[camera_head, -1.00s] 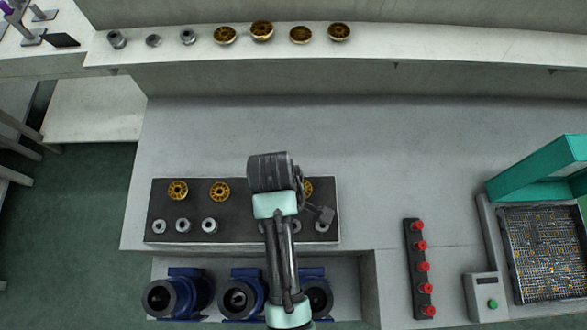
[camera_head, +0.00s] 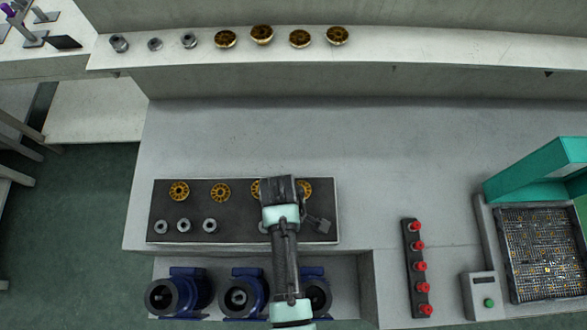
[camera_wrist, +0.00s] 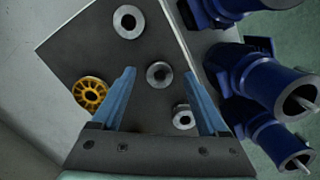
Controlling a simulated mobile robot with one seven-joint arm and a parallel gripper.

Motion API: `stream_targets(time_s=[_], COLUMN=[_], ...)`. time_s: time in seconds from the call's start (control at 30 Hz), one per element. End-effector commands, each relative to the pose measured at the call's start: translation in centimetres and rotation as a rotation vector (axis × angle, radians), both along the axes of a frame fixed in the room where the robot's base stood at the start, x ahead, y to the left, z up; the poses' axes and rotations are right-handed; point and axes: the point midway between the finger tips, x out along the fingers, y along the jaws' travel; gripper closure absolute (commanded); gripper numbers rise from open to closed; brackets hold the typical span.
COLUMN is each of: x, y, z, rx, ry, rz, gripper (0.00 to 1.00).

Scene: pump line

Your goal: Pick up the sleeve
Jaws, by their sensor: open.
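Several grey metal ring-shaped sleeves (camera_head: 210,225) lie on a dark tray (camera_head: 240,238), in a row along its near side. In the wrist view, one sleeve (camera_wrist: 159,74) is between the fingertips of my gripper (camera_wrist: 159,75), which is open and empty. Another sleeve (camera_wrist: 128,22) lies beyond the fingertips, and a third (camera_wrist: 182,117) lies closer, beside the right finger. I cannot tell the height of the fingers above the tray. In the head view my arm covers part of the tray's right half and hides my fingertips.
Gold impellers (camera_head: 220,192) lie on the tray's far side; one (camera_wrist: 90,93) is left of my left finger. Blue pumps (camera_head: 243,292) stand just in front of the tray. A red-knobbed strip (camera_head: 420,266) and a teal-lidded box (camera_head: 535,172) are at right.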

Motion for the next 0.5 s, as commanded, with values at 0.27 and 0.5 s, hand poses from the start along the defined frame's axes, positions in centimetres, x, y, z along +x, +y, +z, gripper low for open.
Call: stream_targets(time_s=[0.27, 0.5], x=[0.03, 0.03], y=[0.02, 0.03], z=[0.05, 0.06], rx=[0.000, 0.000], ry=[0.000, 0.000], rz=[0.000, 0.000], gripper=[0.63, 1.00])
